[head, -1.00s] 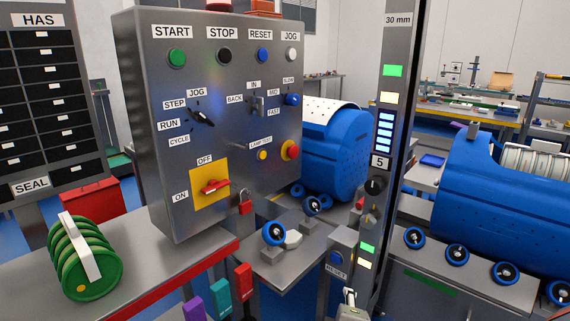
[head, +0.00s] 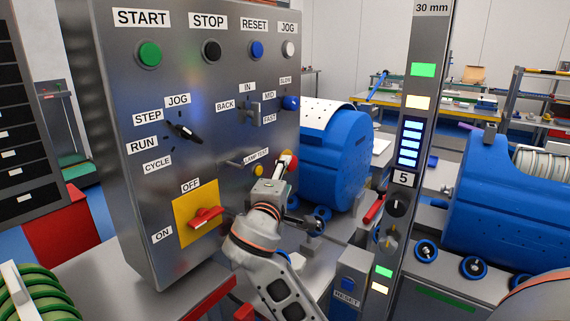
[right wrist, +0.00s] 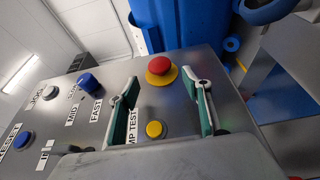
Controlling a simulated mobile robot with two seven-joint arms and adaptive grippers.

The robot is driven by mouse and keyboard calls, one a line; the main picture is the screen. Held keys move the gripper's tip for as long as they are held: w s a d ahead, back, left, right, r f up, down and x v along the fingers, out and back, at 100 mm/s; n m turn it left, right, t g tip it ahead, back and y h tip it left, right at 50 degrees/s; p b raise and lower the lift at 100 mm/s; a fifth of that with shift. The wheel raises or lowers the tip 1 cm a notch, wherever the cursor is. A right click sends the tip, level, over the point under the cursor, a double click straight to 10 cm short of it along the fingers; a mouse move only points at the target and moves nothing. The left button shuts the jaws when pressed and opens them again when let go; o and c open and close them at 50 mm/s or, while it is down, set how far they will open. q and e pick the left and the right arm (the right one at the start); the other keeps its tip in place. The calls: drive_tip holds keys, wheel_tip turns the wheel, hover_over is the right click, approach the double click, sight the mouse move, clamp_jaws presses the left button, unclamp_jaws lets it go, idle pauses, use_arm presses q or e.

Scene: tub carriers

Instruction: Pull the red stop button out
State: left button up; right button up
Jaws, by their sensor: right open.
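The red stop button (right wrist: 158,65) is a round red mushroom head on a yellow collar, on the grey control panel (head: 105,130). In the head view the red button (head: 292,168) is partly hidden by my right gripper (head: 263,163). In the right wrist view my right gripper (right wrist: 165,85) is open, its two green-padded fingers wide apart. The button shows just beyond the fingertips, between their lines. Nothing is held. Whether a finger touches the panel or button cannot be told. My left gripper is not in view.
The yellow lamp-test button (right wrist: 154,129) shows between my fingers. A red rotary switch (head: 205,216) on a yellow plate lies lower left of my wrist. A blue drum (head: 345,165) stands behind the panel, and a grey post (head: 405,150) stands to the right.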

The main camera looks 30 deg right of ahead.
sight(293, 164)
drive_tip(key=x, duration=0.5)
drive_tip(key=shift+s+d, duration=0.15)
drive_tip(key=shift+w+d, duration=0.6)
drive_tip(key=shift+w, duration=0.05)
drive_tip(key=c, duration=1.4)
clamp_jaws()
drive_tip(key=shift+s+r, duration=0.15)
drive_tip(key=shift+s, duration=0.1)
drive_tip(key=shift+s+d+f+p, duration=0.3)
drive_tip(key=shift+s+p, duration=0.25)
drive_tip(key=shift+p, duration=0.25)
drive_tip(key=o, duration=1)
unclamp_jaws()
drive_tip(key=o, duration=0.4)
drive_tip(key=shift+s, duration=0.1)
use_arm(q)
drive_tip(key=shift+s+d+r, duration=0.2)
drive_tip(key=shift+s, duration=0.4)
use_arm(e)
drive_tip(key=shift+r, duration=0.1)
